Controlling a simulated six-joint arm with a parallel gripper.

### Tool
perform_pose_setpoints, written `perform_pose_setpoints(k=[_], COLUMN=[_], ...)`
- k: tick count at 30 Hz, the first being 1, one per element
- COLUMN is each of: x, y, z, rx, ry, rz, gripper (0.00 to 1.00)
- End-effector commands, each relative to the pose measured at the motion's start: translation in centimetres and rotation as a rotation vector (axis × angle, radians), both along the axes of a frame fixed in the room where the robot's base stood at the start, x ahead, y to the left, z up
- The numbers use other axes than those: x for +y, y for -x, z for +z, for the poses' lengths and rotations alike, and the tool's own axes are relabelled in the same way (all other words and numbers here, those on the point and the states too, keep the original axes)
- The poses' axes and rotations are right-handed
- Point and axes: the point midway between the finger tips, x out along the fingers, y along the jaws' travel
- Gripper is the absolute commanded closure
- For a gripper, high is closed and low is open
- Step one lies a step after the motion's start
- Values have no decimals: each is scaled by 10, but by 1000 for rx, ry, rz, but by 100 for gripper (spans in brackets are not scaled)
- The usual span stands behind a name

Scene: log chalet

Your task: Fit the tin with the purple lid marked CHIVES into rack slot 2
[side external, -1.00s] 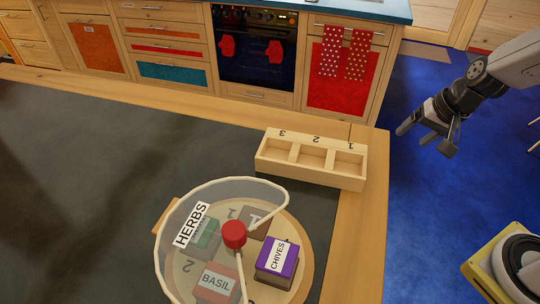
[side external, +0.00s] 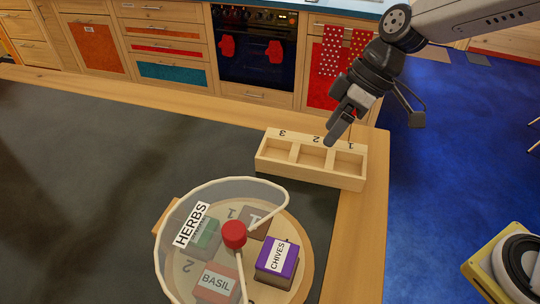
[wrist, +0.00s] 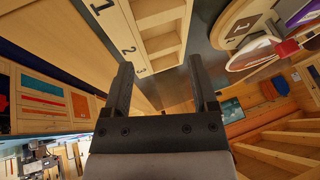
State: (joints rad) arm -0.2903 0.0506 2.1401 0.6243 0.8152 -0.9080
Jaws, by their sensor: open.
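The CHIVES tin (side external: 277,257) with its purple lid sits on the round wooden turntable (side external: 307,270), at the right, by the opening of the clear cover. A bit of purple shows at the upper right corner of the wrist view (wrist: 304,13). The wooden rack (side external: 310,179) stands behind the turntable; its slots look empty, and slot 2 (side external: 312,157) is the middle one. The rack also shows at the top of the wrist view (wrist: 118,30). My gripper (side external: 375,127) is open and empty, above and behind the rack's right end, apart from both tin and rack.
A clear cover (side external: 225,188) labelled HERBS, with a red knob (side external: 233,234), curves over the turntable's left and back. Under it are a BASIL tin (side external: 214,283), a green-lidded tin (side external: 207,235) and a brown tin (side external: 254,222). The dark tabletop (side external: 80,190) at left is clear.

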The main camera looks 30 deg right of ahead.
Motion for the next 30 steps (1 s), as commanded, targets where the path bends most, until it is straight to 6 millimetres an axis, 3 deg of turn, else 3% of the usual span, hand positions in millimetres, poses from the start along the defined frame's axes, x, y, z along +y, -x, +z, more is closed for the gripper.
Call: perform_pose_setpoints(k=[1,6,15,21,30], x=[18,69,138,156,159], y=[7,33,90,112,116], z=[4,18,39,47,45], rx=[-23,-110,-247,-292,-299], ry=[8,32,37,28,25], rz=[124,544,1212,1433,1468], gripper=[25,25,25,25,25])
